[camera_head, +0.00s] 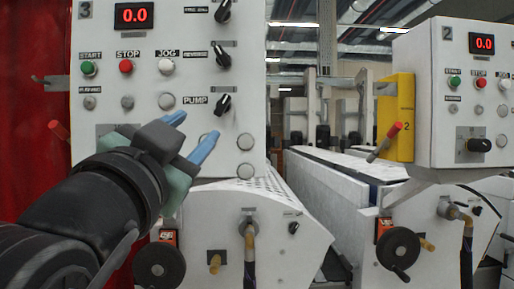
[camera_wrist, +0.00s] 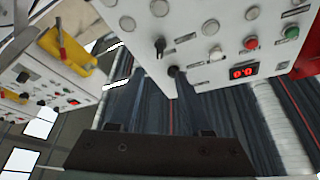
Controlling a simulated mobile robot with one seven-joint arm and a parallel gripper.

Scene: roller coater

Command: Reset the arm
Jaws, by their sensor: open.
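My gripper (camera_head: 190,134) is in front of the control panel marked 3 (camera_head: 152,18), at the left of the head view. Its two blue fingertips are apart with nothing between them. They appear in front of the panel's lower part, and I cannot tell how far they are from its face. In the wrist view my gripper (camera_wrist: 156,128) shows as two dark fingers spread apart at the bottom, with the panel (camera_wrist: 205,65) upside down beyond. My dark arm enters from the lower left of the head view.
Panel 3 carries a green start button (camera_head: 88,68), a red stop button (camera_head: 126,66) and black knobs (camera_head: 224,104). A second panel (camera_head: 428,100) stands at right, beside a yellow box (camera_head: 396,118). White machine bodies with a handwheel (camera_head: 159,265) lie below. A red curtain (camera_head: 30,110) hangs at left.

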